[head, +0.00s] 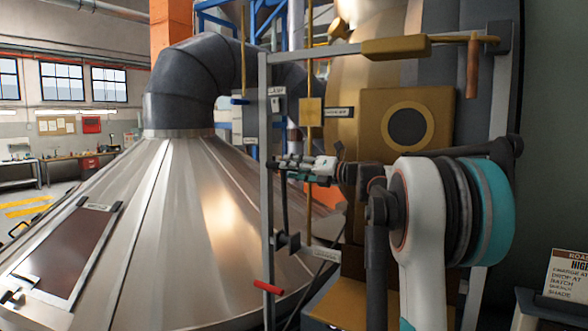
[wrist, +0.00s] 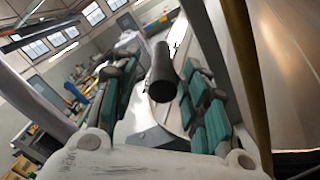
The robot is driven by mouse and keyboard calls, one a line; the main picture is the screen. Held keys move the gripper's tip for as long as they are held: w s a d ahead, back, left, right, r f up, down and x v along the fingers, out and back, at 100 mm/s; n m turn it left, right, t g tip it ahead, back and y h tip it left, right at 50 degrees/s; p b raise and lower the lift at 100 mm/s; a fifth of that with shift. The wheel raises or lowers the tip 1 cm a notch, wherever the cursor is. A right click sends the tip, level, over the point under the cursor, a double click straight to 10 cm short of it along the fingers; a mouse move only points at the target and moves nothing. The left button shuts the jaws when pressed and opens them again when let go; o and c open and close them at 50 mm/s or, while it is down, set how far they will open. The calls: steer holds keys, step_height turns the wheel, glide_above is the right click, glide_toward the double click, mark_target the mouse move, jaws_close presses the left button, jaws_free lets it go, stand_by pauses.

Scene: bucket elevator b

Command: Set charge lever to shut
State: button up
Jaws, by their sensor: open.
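A dark lever (head: 285,212) stands nearly upright from a dark pivot block (head: 287,242) on the metal frame in the head view. A small label plate (head: 325,254) sits near it, too small to read. My gripper (head: 286,167) is at the lever's upper end, reaching left past the gold rod. In the wrist view, my gripper (wrist: 160,90) is open, with green-padded fingers on both sides of a dark round bar end (wrist: 162,85), which looks like the lever's grip. I cannot tell whether either finger touches it.
The frame post (head: 266,200) stands close to my fingertips. A red handle (head: 268,287) juts out lower down, and a blue handle (head: 240,100) sits higher. A thin gold rod (head: 310,215) runs vertically beside my gripper. A large metal cone (head: 165,230) fills the left.

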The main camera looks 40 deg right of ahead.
steer(key=v, duration=1.2)
